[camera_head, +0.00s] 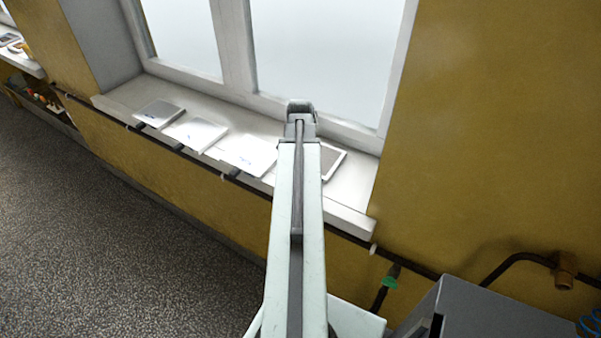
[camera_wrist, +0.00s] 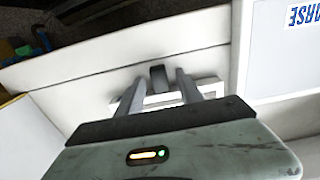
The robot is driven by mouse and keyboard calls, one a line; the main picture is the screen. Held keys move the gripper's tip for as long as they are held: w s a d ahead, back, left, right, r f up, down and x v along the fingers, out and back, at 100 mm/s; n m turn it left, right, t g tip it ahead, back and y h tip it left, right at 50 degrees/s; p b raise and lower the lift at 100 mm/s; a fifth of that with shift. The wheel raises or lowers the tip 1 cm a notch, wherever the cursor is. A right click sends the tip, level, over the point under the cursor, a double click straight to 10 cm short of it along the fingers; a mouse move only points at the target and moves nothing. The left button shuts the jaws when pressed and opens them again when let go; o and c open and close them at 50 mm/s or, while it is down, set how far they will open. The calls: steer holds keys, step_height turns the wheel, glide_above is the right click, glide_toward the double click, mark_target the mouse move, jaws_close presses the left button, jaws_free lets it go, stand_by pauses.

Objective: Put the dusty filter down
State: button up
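A thin panel with a white frame and grey face (camera_head: 331,160) lies on the windowsill in the head view, partly hidden behind my arm; it looks like the dusty filter. In the wrist view a white frame (camera_wrist: 212,86) with a dark tab (camera_wrist: 158,76) shows beyond my gripper (camera_wrist: 161,75), probably the same filter. The two fingers stand apart, with the tab between them and visible gaps on both sides. In the head view my fingers are hidden behind the arm.
The white windowsill (camera_head: 347,209) also holds several flat panels left of my arm: a grey-faced one (camera_head: 158,113) and white ones with blue marks (camera_head: 247,153). The window stands behind. A pipe runs below the sill. A grey box (camera_head: 490,312) stands at lower right.

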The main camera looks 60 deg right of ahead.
step_height(320, 180, up, 12)
steer(key=p, duration=1.2)
steer(key=shift+r, duration=0.2)
steer(key=shift+f, duration=0.1)
